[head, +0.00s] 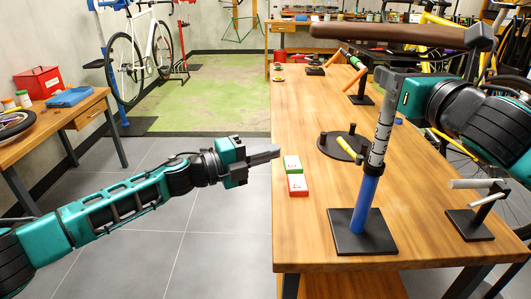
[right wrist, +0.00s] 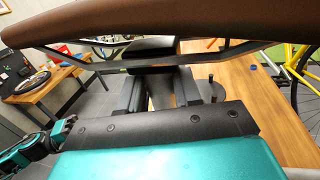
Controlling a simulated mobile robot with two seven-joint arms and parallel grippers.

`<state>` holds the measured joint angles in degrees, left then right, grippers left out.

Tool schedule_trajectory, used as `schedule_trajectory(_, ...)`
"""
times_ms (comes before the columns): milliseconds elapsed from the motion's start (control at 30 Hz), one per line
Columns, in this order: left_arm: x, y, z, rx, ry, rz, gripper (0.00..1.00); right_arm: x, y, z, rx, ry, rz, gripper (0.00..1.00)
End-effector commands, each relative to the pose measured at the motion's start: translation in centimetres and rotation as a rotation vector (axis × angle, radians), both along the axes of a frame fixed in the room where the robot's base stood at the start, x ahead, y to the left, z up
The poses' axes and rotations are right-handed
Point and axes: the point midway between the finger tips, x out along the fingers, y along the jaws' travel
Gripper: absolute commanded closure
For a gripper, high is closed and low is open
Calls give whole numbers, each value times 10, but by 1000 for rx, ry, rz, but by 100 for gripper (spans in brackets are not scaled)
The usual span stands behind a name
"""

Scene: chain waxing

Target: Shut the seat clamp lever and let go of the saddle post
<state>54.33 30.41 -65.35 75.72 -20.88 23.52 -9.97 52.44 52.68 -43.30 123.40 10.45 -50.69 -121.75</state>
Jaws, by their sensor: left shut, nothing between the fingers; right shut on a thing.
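The brown saddle (head: 400,36) tops a silver, marked saddle post (head: 382,125); the saddle's underside and rails also fill the top of the right wrist view (right wrist: 160,22). The post stands upright, slightly tilted, in a blue tube (head: 365,200) with a black clamp collar (head: 373,167) at its top. A yellow lever (head: 349,149) sticks out left of the collar; its joint to the collar is unclear. My right gripper (head: 384,78) is shut on the post just below the saddle. My left gripper (head: 276,153) is shut and empty, left of the post by the table's left edge.
The blue tube stands on a black base plate (head: 345,240) on the wooden table (head: 300,235). Green and red boxes (head: 297,184) lie close to my left gripper. A black disc stand (head: 328,149) is behind the lever. A metal-armed stand (head: 470,225) is at right.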

Motion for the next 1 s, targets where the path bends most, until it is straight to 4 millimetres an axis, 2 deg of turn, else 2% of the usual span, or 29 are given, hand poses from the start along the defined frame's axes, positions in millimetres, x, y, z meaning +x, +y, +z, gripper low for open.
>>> schedule_trajectory(300,-1,4,0,0,0,0,100,0,-1,2,-1,-5,-3,100)
schedule_trajectory(333,-1,4,0,0,0,0,100,0,-1,2,-1,-5,-3,65)
schedule_trajectory(600,-1,4,0,0,0,0,100,0,-1,1,-1,-2,-2,39)
schedule_trajectory(867,-1,4,0,0,0,0,100,0,0,0,-1,0,-1,37)
schedule_trajectory(1000,-1,3,1,0,0,0,100,-8,-3,0,-3,0,-2,37)
